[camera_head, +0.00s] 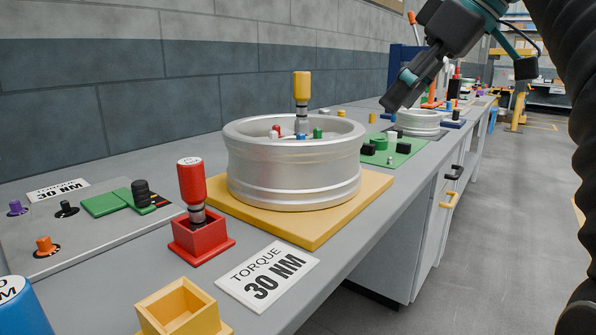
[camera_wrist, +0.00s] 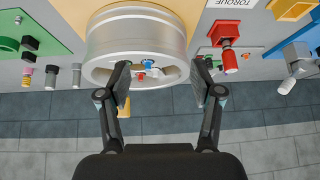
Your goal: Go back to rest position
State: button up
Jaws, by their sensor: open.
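My gripper (camera_head: 396,98) hangs in the air at the upper right of the head view, to the right of the wheel rim and above the bench. In the wrist view its two fingers (camera_wrist: 163,85) are spread wide with nothing between them. The silver wheel rim (camera_head: 290,180) lies flat on a yellow base plate (camera_head: 320,233); in the wrist view the rim (camera_wrist: 135,22) shows beyond the fingertips, apart from them. A yellow-handled tool (camera_head: 302,88) stands upright in the rim among several coloured nuts.
A red-handled tool (camera_head: 191,182) stands in a red holder (camera_head: 202,240). A yellow holder (camera_head: 180,308) and a blue object (camera_head: 22,308) are in front. A green fixture (camera_head: 392,153) and a second rim (camera_head: 419,122) lie farther back. A brick wall (camera_head: 130,80) borders the bench; the floor aisle (camera_head: 500,225) is clear.

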jog(key=s+f+m+h, duration=0.2)
jog(key=s+f+m, duration=0.1)
jog(key=f, duration=0.9)
jog(key=s+f+m+t+h, duration=0.1)
jog(key=s+f+m, duration=0.3)
jog(key=f, duration=0.9)
jog(key=s+d+f+m+t+h, duration=0.1)
jog(key=s+f+m, duration=0.3)
jog(key=f, duration=0.9)
jog(key=shift+s+h, duration=0.9)
jog(key=shift+s, duration=0.3)
jog(key=shift+d+f, duration=0.1)
